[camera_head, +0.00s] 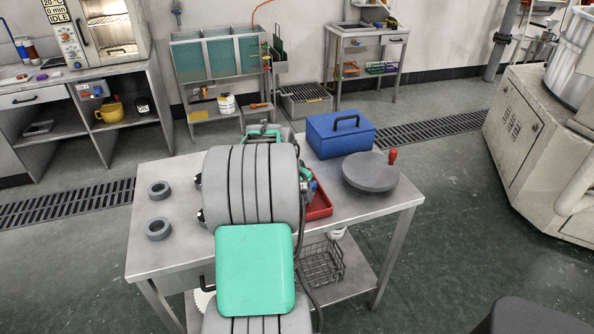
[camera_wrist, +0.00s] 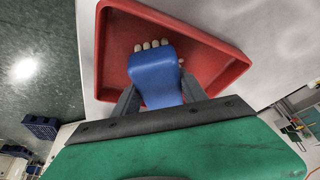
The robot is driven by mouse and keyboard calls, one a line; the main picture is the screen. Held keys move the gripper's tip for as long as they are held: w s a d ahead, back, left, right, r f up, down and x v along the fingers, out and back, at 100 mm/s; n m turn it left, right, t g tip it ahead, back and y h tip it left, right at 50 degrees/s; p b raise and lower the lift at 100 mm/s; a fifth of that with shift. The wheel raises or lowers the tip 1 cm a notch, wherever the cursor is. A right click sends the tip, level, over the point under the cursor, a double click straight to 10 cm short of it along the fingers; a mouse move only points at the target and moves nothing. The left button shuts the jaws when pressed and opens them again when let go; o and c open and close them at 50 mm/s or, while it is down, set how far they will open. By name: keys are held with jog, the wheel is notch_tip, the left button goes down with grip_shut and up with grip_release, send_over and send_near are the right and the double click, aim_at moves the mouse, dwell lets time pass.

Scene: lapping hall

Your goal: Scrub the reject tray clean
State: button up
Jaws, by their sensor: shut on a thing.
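The red reject tray (camera_head: 321,206) lies on the steel table, partly hidden behind my arm in the head view. In the wrist view the tray (camera_wrist: 118,38) fills the upper middle, its raised rim showing. My gripper (camera_wrist: 160,97) is shut on a blue scrubbing brush (camera_wrist: 155,72) with pale bristle tufts at its far end. The brush is over the tray's floor; I cannot tell whether the bristles touch it. No clear stain shows on the visible part of the tray.
On the table (camera_head: 160,262) are a blue lidded box (camera_head: 340,138), a round grey plate with a red knob (camera_head: 370,172) and two grey rings (camera_head: 158,229) at the left. A wire basket (camera_head: 320,264) is on the lower shelf. The table's left front is mostly clear.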

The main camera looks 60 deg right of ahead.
jog(key=shift+s+a, duration=0.25)
jog(key=shift+s, duration=0.3)
jog(key=shift+s+a, duration=0.25)
jog(key=shift+a, duration=0.1)
jog(key=shift+s, duration=0.25)
jog(key=shift+w, duration=0.2)
jog(key=shift+w+d, duration=0.45)
jog(key=shift+w, duration=0.15)
jog(key=shift+w+d, duration=0.7)
jog(key=shift+w+r+p, duration=0.2)
jog(key=shift+r+p, duration=0.1)
jog(key=shift+p, duration=0.15)
notch_tip(320, 180, up, 3)
jog(key=shift+s+f+p, duration=0.15)
jog(key=shift+p, duration=0.35)
jog(key=shift+d+r+p, duration=0.1)
jog(key=shift+r+p, duration=0.3)
jog(key=shift+r, duration=0.25)
jog(key=shift+r+p, duration=1.05)
jog(key=shift+r, duration=0.75)
